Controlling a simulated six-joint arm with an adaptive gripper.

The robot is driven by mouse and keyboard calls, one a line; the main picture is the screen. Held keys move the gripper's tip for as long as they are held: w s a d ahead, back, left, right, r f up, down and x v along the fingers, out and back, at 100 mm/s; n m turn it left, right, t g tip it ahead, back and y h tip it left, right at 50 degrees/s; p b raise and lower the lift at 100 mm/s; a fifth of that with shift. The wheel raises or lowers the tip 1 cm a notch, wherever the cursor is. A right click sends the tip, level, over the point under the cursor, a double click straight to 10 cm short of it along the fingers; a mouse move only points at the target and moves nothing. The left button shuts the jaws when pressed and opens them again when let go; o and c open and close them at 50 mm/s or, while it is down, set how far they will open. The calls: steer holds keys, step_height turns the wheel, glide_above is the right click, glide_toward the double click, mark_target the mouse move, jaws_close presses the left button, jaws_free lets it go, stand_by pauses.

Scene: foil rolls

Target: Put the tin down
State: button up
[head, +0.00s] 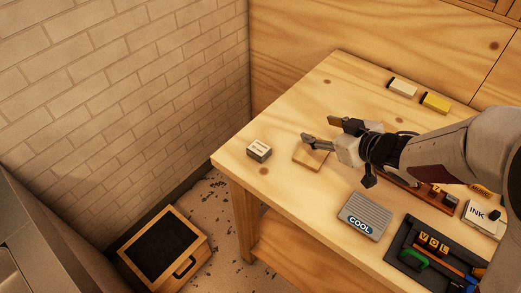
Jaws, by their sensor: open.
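My gripper (318,130) is open, its two fingers apart and pointing left above the wooden table (290,120). I see nothing between the fingers. A small pale box with dark marks on its top (259,151) stands near the table's left corner, left of the fingertips and apart from them. A flat square wooden piece (309,157) lies just below the gripper, partly covered by it. A white container marked INK (478,217) stands at the right, beside my arm. I cannot tell for sure which of these is the tin.
A grey ridged block marked COOL (365,217) and a dark tray (407,238) with coloured items lie at the front. A cream roll (402,87) and a yellow roll (436,103) lie at the back. An open wooden box (185,270) stands on the floor at left.

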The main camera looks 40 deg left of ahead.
mark_target(260, 149)
steer(key=s+a+f+n+g, duration=0.1)
steer(key=s+a+f, duration=0.1)
steer(key=s, duration=0.1)
steer(key=s+a+f+g+y, duration=0.1)
steer(key=s+a+f+g, duration=0.1)
steer(key=s+a+f+n+g, duration=0.1)
steer(key=s+a, duration=0.2)
steer(key=shift+s+f+n+g+y, duration=0.3)
steer(key=shift+f, duration=0.1)
steer(key=shift+x, duration=1.3)
steer(key=shift+x, duration=2.6)
steer(key=c, duration=1.3)
